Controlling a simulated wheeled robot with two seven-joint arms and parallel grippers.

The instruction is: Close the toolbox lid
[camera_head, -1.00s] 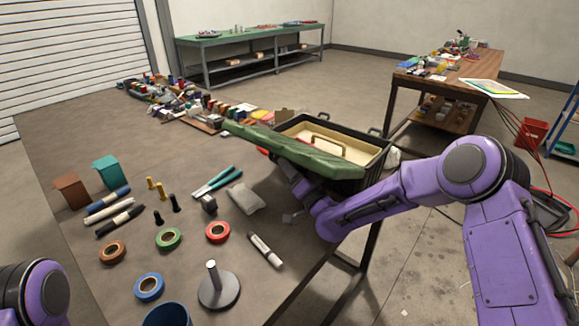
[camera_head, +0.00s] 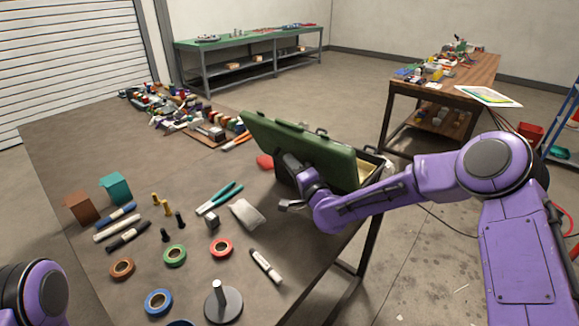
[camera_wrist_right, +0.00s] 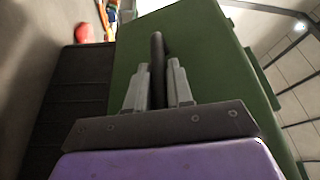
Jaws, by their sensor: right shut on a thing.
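The toolbox lid (camera_head: 318,148) is dark green and stands steeply tilted along the near side of the dark toolbox body (camera_head: 382,160). It hides most of the cream interior, of which a strip shows at the right. My right gripper (camera_head: 292,163) is at the lid's outer face. In the right wrist view, its grey fingers (camera_wrist_right: 158,85) are shut around the lid's dark handle (camera_wrist_right: 157,50), with the green lid panel behind it. My left gripper is out of view; only a purple arm part shows at the lower left.
Tape rolls (camera_head: 174,255), markers (camera_head: 265,266), teal-handled pliers (camera_head: 222,198) and a grey round stand (camera_head: 223,302) lie left of my right arm. Clutter (camera_head: 180,108) covers the table's far side. A red object (camera_head: 265,161) is beside the toolbox. The table's right edge runs below my forearm.

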